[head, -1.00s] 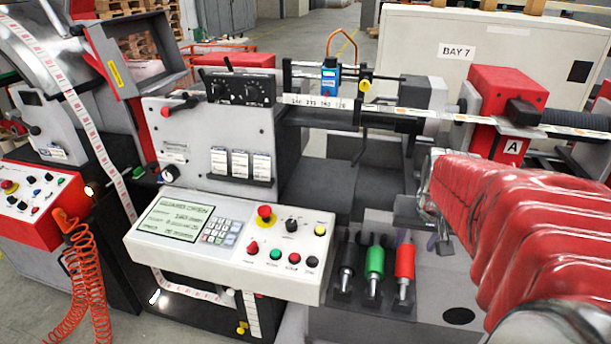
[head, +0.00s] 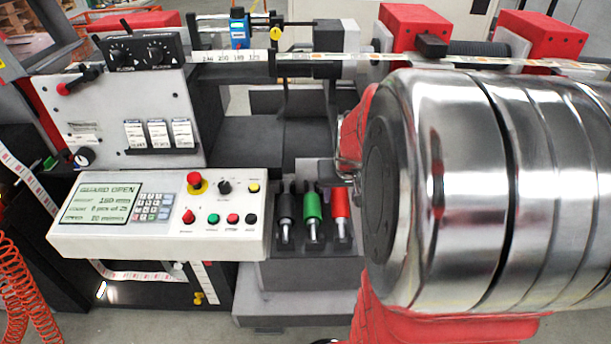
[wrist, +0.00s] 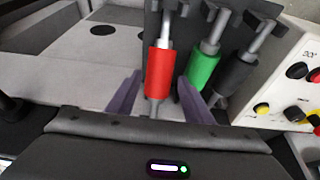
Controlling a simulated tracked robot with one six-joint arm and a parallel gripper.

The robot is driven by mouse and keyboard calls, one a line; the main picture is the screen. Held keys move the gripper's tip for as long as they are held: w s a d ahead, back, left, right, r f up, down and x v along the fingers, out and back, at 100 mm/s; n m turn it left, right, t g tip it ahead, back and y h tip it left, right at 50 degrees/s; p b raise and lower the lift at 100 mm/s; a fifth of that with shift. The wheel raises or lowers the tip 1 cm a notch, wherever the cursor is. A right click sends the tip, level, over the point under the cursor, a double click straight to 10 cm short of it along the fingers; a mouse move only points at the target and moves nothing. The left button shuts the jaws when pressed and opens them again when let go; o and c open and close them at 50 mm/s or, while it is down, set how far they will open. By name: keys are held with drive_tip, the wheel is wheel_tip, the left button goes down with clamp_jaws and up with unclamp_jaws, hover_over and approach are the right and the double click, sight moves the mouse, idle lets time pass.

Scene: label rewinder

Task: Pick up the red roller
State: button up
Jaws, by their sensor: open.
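The red roller (head: 340,204) stands in a dark rack at the right end of a row of three in the head view, close beside my arm. In the wrist view the red roller (wrist: 159,74) lies between the two purple fingers of my gripper (wrist: 158,82), with a finger on either side. The fingers are apart and not closed on it. In the head view my gripper (head: 346,172) shows only in part beside the rack; my own arm hides much of it.
A green roller (head: 311,206) and a black roller (head: 285,207) stand left of the red one. In the wrist view the green roller (wrist: 203,70) is close to the right finger. A control panel (head: 160,232) with buttons adjoins the rack on the left.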

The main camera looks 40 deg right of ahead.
sight(341, 199)
drive_tip(key=shift+f, duration=0.2)
drive_tip(key=shift+x, duration=2.5)
drive_tip(key=shift+s, duration=0.15)
drive_tip(key=shift+c, duration=0.4)
clamp_jaws()
wheel_tip(341, 199, up, 10)
drive_tip(key=shift+r, duration=0.1)
